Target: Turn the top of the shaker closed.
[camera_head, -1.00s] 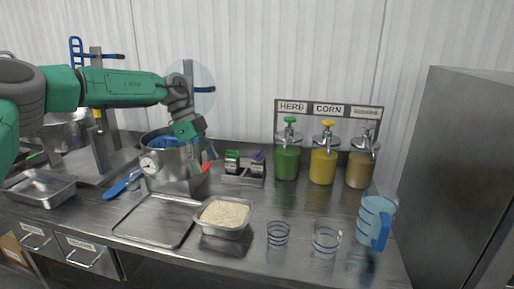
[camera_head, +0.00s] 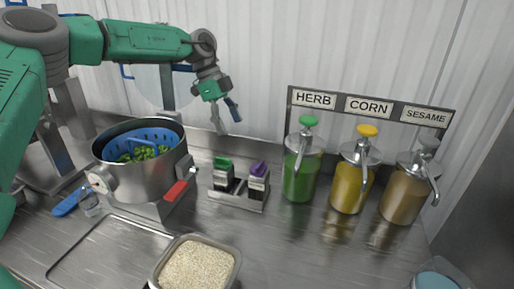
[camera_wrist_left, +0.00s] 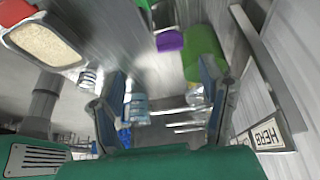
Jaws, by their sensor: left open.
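Two small shakers stand side by side in a metal rack (camera_head: 237,199) on the counter. One shaker has a green top (camera_head: 223,165), the other a purple top (camera_head: 258,168). I cannot tell from the picture whether either top is turned open or closed. My left gripper (camera_head: 227,117) is open and empty, above and a little behind the rack, its fingers pointing down. In the left wrist view its fingers (camera_wrist_left: 162,68) are spread wide, with a purple top (camera_wrist_left: 170,41) beyond them. My right gripper is not in view.
Pump bottles for herb (camera_head: 301,172), corn (camera_head: 354,178) and sesame (camera_head: 406,190) stand right of the rack. A pot (camera_head: 117,182) with a blue strainer (camera_head: 142,134) stands left. A rice pan (camera_head: 231,270) and flat tray (camera_head: 80,270) lie in front.

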